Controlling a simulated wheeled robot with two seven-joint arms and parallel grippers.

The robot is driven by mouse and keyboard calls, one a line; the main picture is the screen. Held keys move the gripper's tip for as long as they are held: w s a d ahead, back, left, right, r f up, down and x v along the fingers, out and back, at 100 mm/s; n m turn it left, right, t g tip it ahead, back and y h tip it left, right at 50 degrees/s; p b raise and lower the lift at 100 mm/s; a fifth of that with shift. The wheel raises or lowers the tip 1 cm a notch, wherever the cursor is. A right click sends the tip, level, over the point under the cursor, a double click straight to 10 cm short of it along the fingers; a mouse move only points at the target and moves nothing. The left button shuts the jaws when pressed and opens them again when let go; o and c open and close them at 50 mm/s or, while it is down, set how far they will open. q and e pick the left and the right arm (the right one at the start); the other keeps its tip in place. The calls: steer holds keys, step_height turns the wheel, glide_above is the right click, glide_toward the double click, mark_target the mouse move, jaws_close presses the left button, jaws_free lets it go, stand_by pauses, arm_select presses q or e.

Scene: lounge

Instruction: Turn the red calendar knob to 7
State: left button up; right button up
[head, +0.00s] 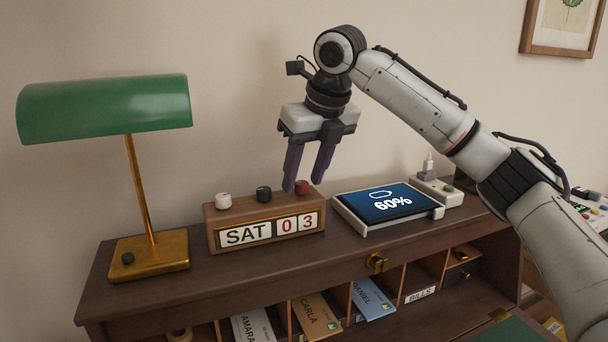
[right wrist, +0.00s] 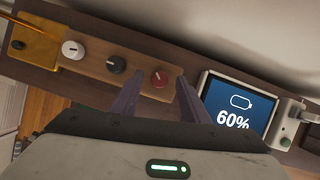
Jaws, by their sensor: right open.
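The wooden calendar (head: 264,222) stands on the desk top and reads SAT 0 3. Three knobs sit on its top: white (head: 223,200), black (head: 263,193) and the red knob (head: 302,187) at the right end. My right gripper (head: 304,186) points down above the red knob, its purple fingers apart and empty. In the right wrist view the red knob (right wrist: 159,78) lies between the two fingers, a little beyond their tips, and I see no contact. The calendar's top (right wrist: 98,64) also shows there. My left gripper is in neither view.
A green lamp (head: 106,108) with a brass base stands left of the calendar. A tablet (head: 388,204) in a white dock lies close on the right, with a charger block (head: 437,191) behind it. Letter slots with envelopes (head: 317,317) are below the desk top (head: 290,266).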

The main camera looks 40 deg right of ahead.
steer(key=shift+w+f, duration=0.15)
steer(key=shift+f, duration=0.05)
steer(key=c, duration=1.1)
steer(key=shift+o, duration=0.2)
